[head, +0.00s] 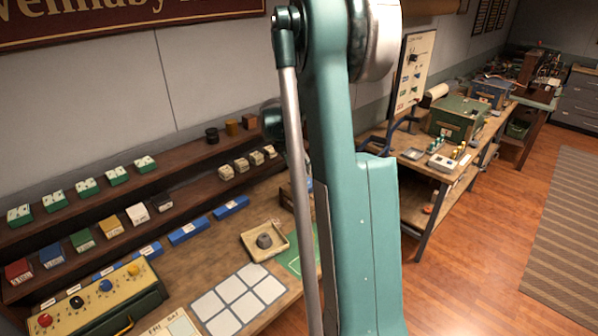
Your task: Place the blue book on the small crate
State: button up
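My teal arm fills the middle of the head view, and my gripper is not in view. I cannot pick out the blue book for certain. Several flat blue blocks with pale labels lie in a row on the wooden bench, one of them the right-hand blue block (231,207). A small blue box (51,256) stands on the lower shelf at the left. A small brown wooden crate-like box (287,196) is partly hidden behind my arm. A shallow cream tray (283,245) with a dark round piece in it sits in front of that box.
A cream control panel (92,305) with coloured knobs stands at the front left. Pale square tiles (238,299) and a green mat (293,264) lie on the bench. Shelves (180,161) with small boxes run along the wall. The wooden floor (480,270) at right is clear.

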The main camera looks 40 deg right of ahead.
jog(key=shift+a+r, duration=0.2)
dwell(0.7)
jog(key=s+a+r+m+t, duration=0.1)
jog(key=s+a+r+m, duration=0.25)
jog(key=a, duration=0.55)
jog(key=s+a+r+m+t+y, duration=0.1)
jog(key=s+a+r+m, duration=0.1)
jog(key=a+r, duration=0.5)
jog(key=s+a+r+m+t, duration=0.2)
jog(key=a+r, duration=0.1)
jog(key=a, duration=0.9)
jog(key=s+a+f+m+t+y, duration=0.1)
jog(key=s+a+m, duration=0.4)
jog(key=s+a, duration=0.5)
jog(key=s+a+f+m+t+y, duration=0.1)
jog(key=s+a+m, duration=0.4)
jog(key=s+a, duration=0.6)
jog(key=shift+a+f+t+y, duration=0.25)
jog(key=shift+a+t+y, duration=0.45)
jog(key=shift+a, duration=1.05)
jog(key=shift+s+f+m, duration=0.1)
jog(key=shift+m, duration=0.15)
